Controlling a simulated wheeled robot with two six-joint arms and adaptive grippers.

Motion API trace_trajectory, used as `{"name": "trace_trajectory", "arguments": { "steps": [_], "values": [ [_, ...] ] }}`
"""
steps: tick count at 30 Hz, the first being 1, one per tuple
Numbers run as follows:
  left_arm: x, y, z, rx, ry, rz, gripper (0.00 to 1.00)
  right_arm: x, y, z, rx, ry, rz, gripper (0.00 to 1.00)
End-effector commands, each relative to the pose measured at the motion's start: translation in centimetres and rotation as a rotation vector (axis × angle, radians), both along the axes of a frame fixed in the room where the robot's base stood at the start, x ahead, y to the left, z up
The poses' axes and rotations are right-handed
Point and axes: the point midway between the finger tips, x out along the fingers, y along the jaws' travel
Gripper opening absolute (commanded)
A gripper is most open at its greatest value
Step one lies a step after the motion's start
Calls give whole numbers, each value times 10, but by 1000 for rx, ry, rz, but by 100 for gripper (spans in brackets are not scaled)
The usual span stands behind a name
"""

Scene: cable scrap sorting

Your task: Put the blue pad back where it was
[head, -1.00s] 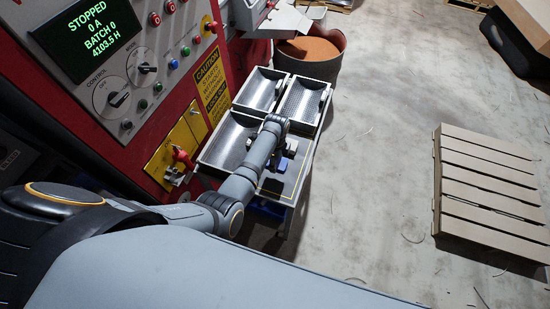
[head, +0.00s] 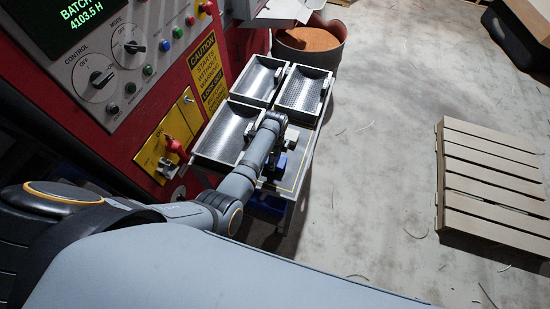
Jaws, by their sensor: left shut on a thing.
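The blue pad (head: 280,163) shows as a small dark blue piece beside my left wrist, over the cart's top near its right side. My left gripper (head: 283,151) is shut on it. The wrist hides most of the fingers and part of the pad. I cannot tell whether the pad touches the cart top. A yellow line (head: 299,174) runs along the cart top just right of the pad. My right gripper is not in view.
Metal trays (head: 225,133), (head: 258,80), (head: 302,94) stand on the cart beyond and left of the gripper. The red machine (head: 150,100) with a red-handled switch (head: 174,146) borders the left. A bin of orange granules (head: 309,40) stands behind.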

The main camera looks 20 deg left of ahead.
Motion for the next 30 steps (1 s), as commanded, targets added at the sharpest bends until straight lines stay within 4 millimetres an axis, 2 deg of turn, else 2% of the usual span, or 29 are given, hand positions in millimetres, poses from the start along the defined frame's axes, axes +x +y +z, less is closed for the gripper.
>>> {"name": "trace_trajectory", "arguments": {
  "steps": [14, 15, 21, 30],
  "values": [
    [0, 0, -10, 0, -1, 0, 30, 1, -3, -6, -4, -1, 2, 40],
    [0, 0, -10, 0, -1, 0, 57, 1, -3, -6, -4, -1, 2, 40],
    [0, 0, -9, 0, -1, 0, 82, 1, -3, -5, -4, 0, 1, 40],
    [0, 0, -9, 0, -1, 0, 82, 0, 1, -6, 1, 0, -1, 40]
  ]
}}
